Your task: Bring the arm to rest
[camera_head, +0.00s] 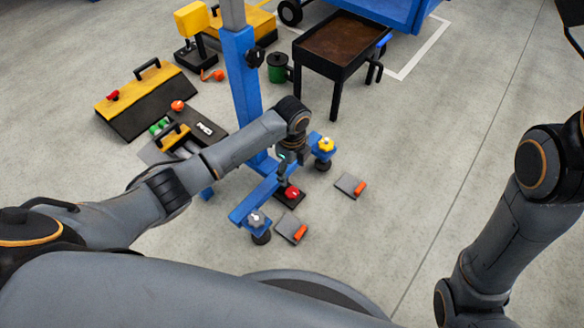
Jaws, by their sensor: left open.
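My left arm (240,142) reaches from the left toward the middle of the picture. My left gripper (285,177) points down beside the blue crossbar, just above a red knob (292,193) on a dark base. The gripper is small here, and its fingers are partly hard to make out; it is open. I cannot tell whether it touches the knob. My right arm (510,235) hangs bent at the right edge, and its gripper is out of view.
A blue stand (242,80) with a crossbar carries a yellow knob (326,144) and a grey knob (256,218). Two grey plates with orange handles (350,185) (291,228) lie on the floor. Toolboxes (145,98) lie left; a black tray table (340,45) stands behind. Right-centre floor is clear.

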